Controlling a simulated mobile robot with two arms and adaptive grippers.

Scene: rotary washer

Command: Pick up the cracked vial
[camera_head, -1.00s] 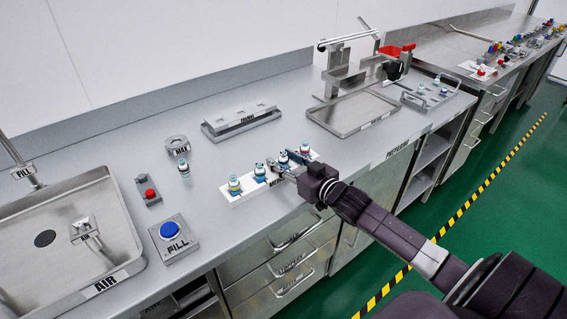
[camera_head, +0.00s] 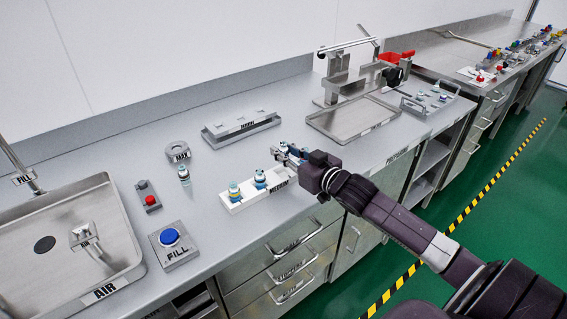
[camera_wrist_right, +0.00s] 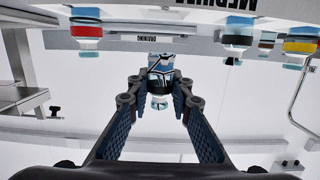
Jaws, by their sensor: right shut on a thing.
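My right gripper (camera_head: 287,152) is shut on a small vial (camera_head: 278,152), held above the white rack labelled MEDIUM (camera_head: 240,203). In the right wrist view, the vial (camera_wrist_right: 160,72) sits between the two blue-padded fingers. Dark jagged lines cross its pale body, and a bluish part shows below. The gripper partly hides the rack's right end. Another vial (camera_head: 184,173) stands apart on the counter. My left gripper is not in view.
A sink (camera_head: 60,235) lies left, with a blue FILL button (camera_head: 170,238) and a red button (camera_head: 149,199) beside it. A metal tray (camera_head: 353,118) is further right. Bare counter lies between.

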